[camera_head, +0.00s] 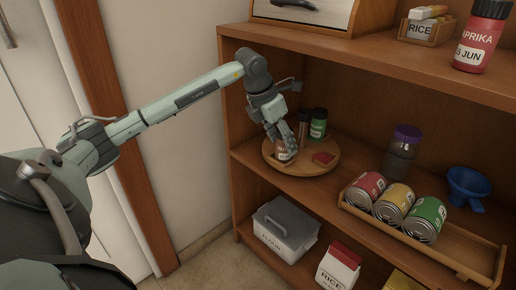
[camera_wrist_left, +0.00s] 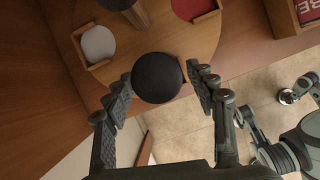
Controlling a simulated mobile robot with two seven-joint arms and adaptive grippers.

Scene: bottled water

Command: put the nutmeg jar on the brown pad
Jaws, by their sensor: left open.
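A brown jar (camera_head: 283,154) with a pale label stands near the front left of the round wooden tray (camera_head: 298,171); its lettering is too small to read, so I cannot confirm it is the nutmeg jar. Its black lid (camera_wrist_left: 157,77) shows in the left wrist view. My left gripper (camera_head: 282,142) is open above the tray, with a finger on either side of this lid; the left wrist view shows the fingertips (camera_wrist_left: 160,82) spread, with small gaps beside it. I cannot make out a brown pad; the jars may hide it. My right gripper is not in view.
A dark jar (camera_head: 303,130) and a green jar (camera_head: 318,125) stand behind on the tray. A red pad (camera_head: 324,159) and a pale pad (camera_wrist_left: 98,43) lie bare. A can rack (camera_head: 460,259) is to the right; the upper shelf (camera_head: 380,55) overhangs.

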